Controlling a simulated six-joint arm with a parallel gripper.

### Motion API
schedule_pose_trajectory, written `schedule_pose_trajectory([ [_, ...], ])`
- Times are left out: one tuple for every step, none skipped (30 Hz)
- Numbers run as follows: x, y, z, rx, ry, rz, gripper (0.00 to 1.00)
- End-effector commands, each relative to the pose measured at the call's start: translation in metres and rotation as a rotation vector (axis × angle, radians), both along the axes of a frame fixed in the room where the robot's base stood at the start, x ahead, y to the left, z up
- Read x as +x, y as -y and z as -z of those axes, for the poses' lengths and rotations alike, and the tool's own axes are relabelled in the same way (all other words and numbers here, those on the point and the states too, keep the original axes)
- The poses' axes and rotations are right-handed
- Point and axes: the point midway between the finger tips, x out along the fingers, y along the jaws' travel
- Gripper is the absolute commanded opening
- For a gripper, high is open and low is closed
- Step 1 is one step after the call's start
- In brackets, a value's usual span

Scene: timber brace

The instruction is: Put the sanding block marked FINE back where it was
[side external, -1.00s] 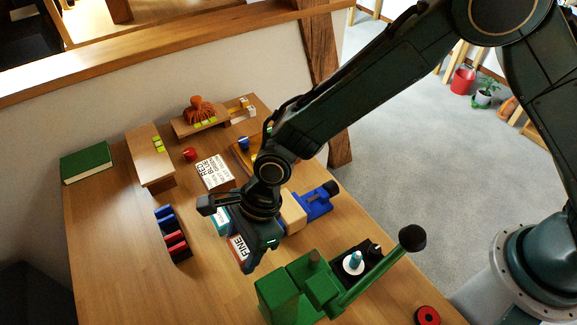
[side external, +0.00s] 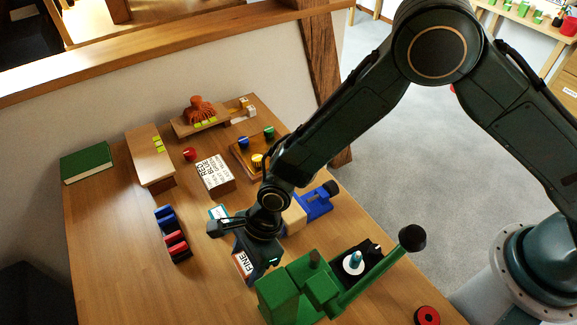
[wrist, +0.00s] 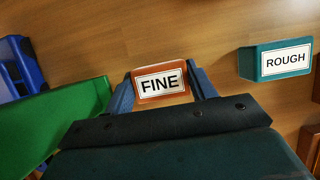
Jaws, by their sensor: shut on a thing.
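The sanding block marked FINE (wrist: 160,84) is orange-brown with a white label, and it sits between the two fingers of my gripper (wrist: 161,90) in the wrist view. In the side view the FINE block (side external: 243,262) shows at the lower front of my gripper (side external: 250,262), partly hidden by it. My gripper is shut on it. I cannot tell whether the block touches the table. A teal block marked ROUGH (wrist: 284,60) lies apart to the right in the wrist view; in the side view its teal edge (side external: 217,212) shows behind my gripper.
A green press with a lever (side external: 300,285) stands close right of my gripper. A blue vise (side external: 318,203) is behind it. A rack of blue and red pieces (side external: 173,235) stands left. A lettered box (side external: 214,173) lies farther back. The front left table is clear.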

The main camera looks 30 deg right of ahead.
Motion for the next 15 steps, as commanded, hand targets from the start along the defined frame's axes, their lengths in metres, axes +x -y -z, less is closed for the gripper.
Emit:
schedule_pose_trajectory([
  [0.0002,-0.0002,0.0005,0.000,0.001,0.000,0.31],
  [0.0002,-0.0002,0.0003,0.001,0.001,0.000,0.31],
  [0.0003,-0.0002,0.0002,0.001,0.001,0.000,0.31],
  [0.0003,-0.0003,0.0001,0.001,0.001,0.000,0.31],
  [0.0003,-0.0003,0.0001,0.001,0.001,0.000,0.31],
  [0.0003,-0.0002,0.0000,0.001,0.001,0.000,0.31],
  [0.0003,-0.0002,0.0001,0.001,0.001,0.000,0.31],
  [0.0002,-0.0002,0.0005,0.000,0.001,0.000,0.31],
  [0.0002,-0.0001,0.0011,0.000,0.000,0.000,0.31],
  [0.0002,-0.0001,0.0018,0.000,0.000,0.000,0.31],
  [0.0002,-0.0002,0.0025,0.000,0.000,0.000,0.31],
  [0.0002,-0.0002,0.0033,0.000,0.000,0.000,0.31],
  [0.0003,-0.0002,0.0029,0.000,0.000,0.000,0.62],
  [0.0003,-0.0002,0.0028,0.000,0.000,0.000,0.68],
  [0.0002,-0.0002,0.0028,0.000,0.000,0.000,0.75],
])
